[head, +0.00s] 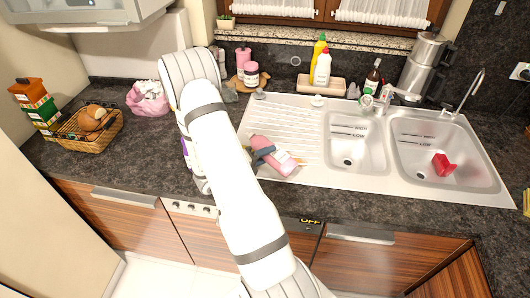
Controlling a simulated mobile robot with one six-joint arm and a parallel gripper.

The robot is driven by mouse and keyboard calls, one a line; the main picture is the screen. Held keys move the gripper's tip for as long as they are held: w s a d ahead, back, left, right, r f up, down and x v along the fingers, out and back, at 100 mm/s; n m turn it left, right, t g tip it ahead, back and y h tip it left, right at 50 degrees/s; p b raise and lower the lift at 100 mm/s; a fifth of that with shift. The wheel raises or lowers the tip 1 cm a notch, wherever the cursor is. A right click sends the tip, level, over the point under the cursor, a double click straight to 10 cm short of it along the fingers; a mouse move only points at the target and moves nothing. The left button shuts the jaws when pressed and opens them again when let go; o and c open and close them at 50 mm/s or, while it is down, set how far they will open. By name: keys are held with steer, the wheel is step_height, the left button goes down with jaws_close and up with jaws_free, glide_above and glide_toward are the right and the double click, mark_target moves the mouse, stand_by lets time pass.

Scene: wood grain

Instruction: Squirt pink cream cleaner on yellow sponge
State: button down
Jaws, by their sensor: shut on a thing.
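A pink bottle with a pale label (278,160) is tilted over the ribbed drainboard, left of the sink bowls. My gripper (263,154) is shut on this bottle; its dark fingers cross the bottle's body. I cannot tell whether the bottle touches the drainboard or whether its nozzle is open. No yellow sponge shows clearly. A small yellow item (526,203) is cut off at the right edge, and I cannot tell what it is. My arm hides part of the counter left of the drainboard.
The steel sink (415,118) has two bowls; a red object (443,164) lies in the right one. Yellow and white bottles (321,65) stand in a tray behind. A bread basket (76,137) and pink cloth (148,100) are left. The front counter strip is clear.

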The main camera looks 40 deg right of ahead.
mark_target(260, 145)
stand_by(0.3)
steer(key=shift+s+f+n+h, duration=0.15)
steer(key=shift+f+n+h, duration=0.15)
steer(key=shift+f+n, duration=0.65)
stand_by(0.8)
steer(key=shift+r, duration=0.1)
steer(key=r+m, duration=0.1)
steer(key=r+m+y+p, duration=0.1)
steer(key=r+m, duration=0.1)
steer(key=shift+w, duration=0.35)
steer(key=shift+m, duration=0.25)
steer(key=shift+w, duration=0.1)
steer(key=w+r+m, duration=0.1)
steer(key=r+m+t+y+b, duration=0.1)
steer(key=m, duration=0.1)
steer(key=shift+w+a+r, duration=0.2)
steer(key=shift+w+r, duration=0.05)
steer(key=shift+w, duration=0.15)
